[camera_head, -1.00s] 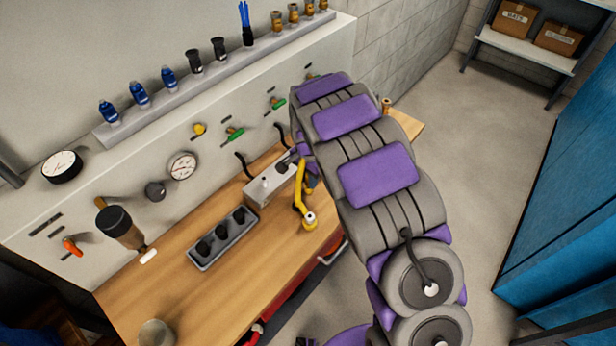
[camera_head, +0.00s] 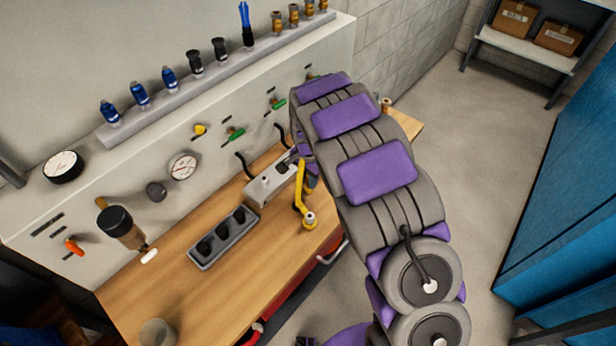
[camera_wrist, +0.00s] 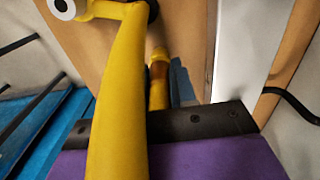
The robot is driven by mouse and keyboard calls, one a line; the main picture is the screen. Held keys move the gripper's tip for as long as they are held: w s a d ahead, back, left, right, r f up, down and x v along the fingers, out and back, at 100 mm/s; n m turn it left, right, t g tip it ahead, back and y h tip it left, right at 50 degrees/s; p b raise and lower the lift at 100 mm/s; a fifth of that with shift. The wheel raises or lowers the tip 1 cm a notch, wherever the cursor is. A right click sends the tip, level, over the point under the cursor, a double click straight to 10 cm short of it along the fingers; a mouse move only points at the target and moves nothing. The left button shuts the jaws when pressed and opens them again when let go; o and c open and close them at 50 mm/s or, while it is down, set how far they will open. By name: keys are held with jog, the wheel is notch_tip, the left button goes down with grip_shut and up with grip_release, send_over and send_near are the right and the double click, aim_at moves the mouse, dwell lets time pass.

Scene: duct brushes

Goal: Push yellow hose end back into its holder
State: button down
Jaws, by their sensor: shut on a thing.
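The yellow hose (camera_head: 301,192) hangs from my gripper (camera_head: 300,158) over the right part of the bench, its pale-ringed end (camera_head: 310,219) low and toward the front edge. In the wrist view, the yellow hose (camera_wrist: 124,85) runs up past my gripper's dark jaw plate (camera_wrist: 205,121), and its white-ringed opening (camera_wrist: 62,6) is at the top left. My gripper is shut on the yellow hose; the contact is mostly hidden by my arm. A grey block (camera_head: 262,192) stands just left of the hose. I cannot tell which part is the holder.
A dark tray with several black sockets (camera_head: 222,238) lies on the wooden bench (camera_head: 170,285). The panel behind has gauges (camera_head: 183,166), valves and hooks. A shelf above holds several fittings (camera_head: 194,62). The bench's front left is mostly clear.

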jog(key=shift+f, duration=0.35)
jog(key=c, duration=0.8)
grip_release()
notch_tip(320, 180, up, 17)
jog(key=p, duration=0.3)
jog(key=shift+w+r, duration=0.1)
jog(key=shift+r, duration=0.05)
